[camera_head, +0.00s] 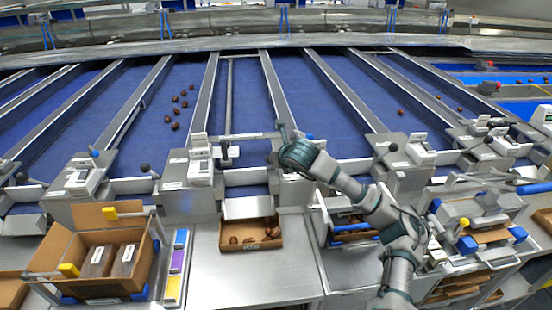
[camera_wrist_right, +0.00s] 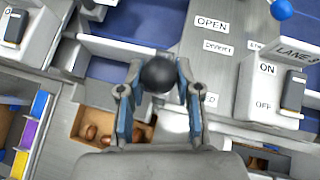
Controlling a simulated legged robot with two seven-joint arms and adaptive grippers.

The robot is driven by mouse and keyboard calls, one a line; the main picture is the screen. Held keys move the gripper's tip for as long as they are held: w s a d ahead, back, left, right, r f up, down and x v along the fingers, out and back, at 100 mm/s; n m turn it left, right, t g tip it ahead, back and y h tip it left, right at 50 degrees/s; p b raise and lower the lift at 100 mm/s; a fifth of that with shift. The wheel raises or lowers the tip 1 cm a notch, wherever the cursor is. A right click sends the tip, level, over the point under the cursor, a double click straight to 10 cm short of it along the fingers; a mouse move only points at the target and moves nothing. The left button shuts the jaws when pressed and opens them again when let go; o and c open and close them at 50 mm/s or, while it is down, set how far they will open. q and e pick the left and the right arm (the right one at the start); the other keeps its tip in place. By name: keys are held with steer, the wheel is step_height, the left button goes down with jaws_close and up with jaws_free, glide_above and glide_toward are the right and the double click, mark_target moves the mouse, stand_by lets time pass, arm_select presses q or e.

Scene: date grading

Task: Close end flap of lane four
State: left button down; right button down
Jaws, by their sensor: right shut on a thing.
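In the head view my right arm reaches in from the lower right, and its gripper (camera_head: 276,158) is at the lane ends, left of a small blue knob (camera_head: 309,136). In the right wrist view the gripper's two fingers (camera_wrist_right: 157,110) are closed around a black ball knob (camera_wrist_right: 159,73). A plate (camera_wrist_right: 215,50) beside it reads OPEN at the top; a lower label is partly hidden by a finger. The flap itself cannot be made out. My left gripper is out of view.
A cardboard tray (camera_head: 232,246) with several dates sits below the lane ends. A larger open carton (camera_head: 57,240) stands at left. Other black knobs stick up at the lane ends (camera_head: 145,168) (camera_head: 393,147). Dates lie on the blue belts (camera_head: 157,122). The steel counter (camera_head: 262,280) has bare room.

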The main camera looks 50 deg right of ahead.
steer(key=shift+a+f, duration=0.1)
steer(key=shift+f, duration=0.05)
steer(key=c, duration=0.9)
jaws_free()
steer(key=shift+w, duration=0.1)
steer(key=shift+o, duration=0.6)
steer(key=shift+w, duration=0.15)
steer(key=shift+s+r, duration=0.3)
steer(key=shift+s, duration=0.05)
steer(key=v, duration=1.1)
steer(key=shift+a+f, duration=0.1)
